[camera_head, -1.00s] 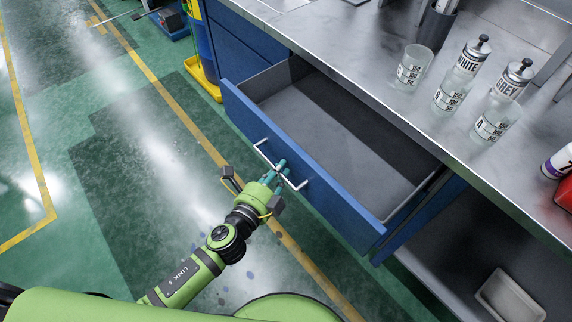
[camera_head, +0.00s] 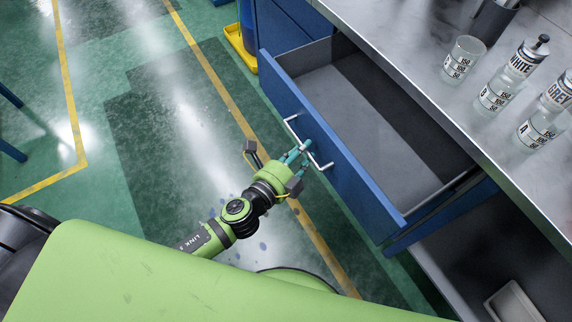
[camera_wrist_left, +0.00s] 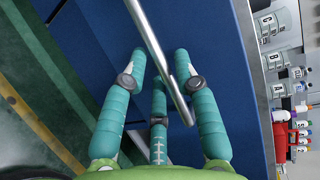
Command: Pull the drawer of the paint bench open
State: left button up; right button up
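The paint bench's blue drawer (camera_head: 352,182) stands well out from the bench, and its empty grey inside shows. A silver bar handle (camera_head: 326,164) is on its front. My left gripper (camera_head: 301,150) is at the handle, its teal fingers reaching toward the middle of the bar. In the left wrist view the handle bar (camera_wrist_left: 150,32) runs diagonally between the fingers of my left gripper (camera_wrist_left: 160,62). The fingertips are apart, with a gap beside the bar. Whether any finger touches the bar is not clear. My right gripper is out of view.
Glass beakers (camera_head: 462,58) and labelled bottles (camera_head: 523,58) stand on the metal bench top (camera_head: 400,50). An open shelf with a pale tray (camera_head: 512,302) is below at the right. A yellow tray (camera_head: 240,48) lies beyond the drawer.

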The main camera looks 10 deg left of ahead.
pick_arm(q)
jog(key=v, duration=1)
jog(key=shift+s, duration=0.3)
jog(key=shift+a, duration=0.15)
jog(key=s+a+f+n+g+y+p, duration=0.1)
jog(key=s+a+f+n+g+y, duration=0.15)
jog(key=f, duration=0.55)
jog(key=s+a+f+n+g+y, duration=0.1)
jog(key=a+f+n+g, duration=0.2)
jog(key=f, duration=0.6)
jog(key=s+a+f+n+g+y+p, duration=0.1)
jog(key=s+a+f+n, duration=0.15)
jog(key=f+n, duration=0.4)
jog(key=s+a+f+n+g, duration=0.2)
jog(key=s+f+n+g, duration=0.1)
jog(key=s+f, duration=0.5)
jog(key=s+a+f+n+g+y, duration=0.1)
jog(key=s+f+n+g, duration=0.3)
jog(key=s+f, duration=0.4)
jog(key=s+n, duration=0.1)
jog(key=s, duration=0.4)
jog(key=shift+a+n+p, duration=0.4)
